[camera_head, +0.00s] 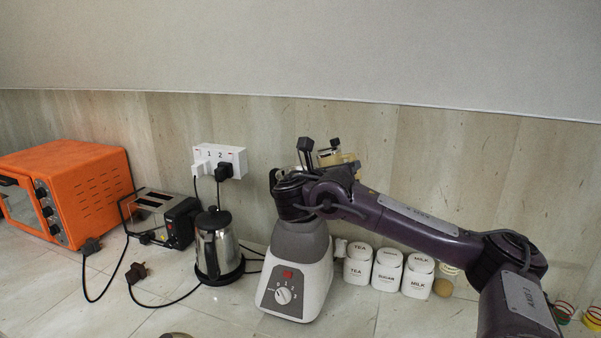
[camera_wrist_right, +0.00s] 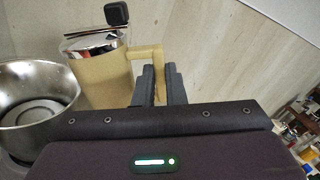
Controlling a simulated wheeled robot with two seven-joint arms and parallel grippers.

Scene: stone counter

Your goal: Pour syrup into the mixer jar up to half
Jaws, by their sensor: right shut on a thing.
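A tan syrup pitcher (camera_wrist_right: 105,75) with a shiny lid and black knob stands out in the right wrist view; part of it shows behind my arm in the head view (camera_head: 345,158). My right gripper (camera_wrist_right: 162,72) is shut on its handle. The open metal mixer jar (camera_wrist_right: 38,100) is left of the pitcher in the wrist view, with its inner bottom visible and no clear sign of syrup. The white and grey mixer base (camera_head: 300,275) stands on the counter; my arm hides the jar above it in the head view. My left gripper is not in view.
White tea, sugar and milk canisters (camera_head: 387,268) stand right of the mixer. A steel kettle (camera_head: 215,245), a toaster (camera_head: 165,215) and an orange oven (camera_head: 75,190) are to the left. Loose black cords lie on the counter. A wall socket (camera_head: 220,158) is behind.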

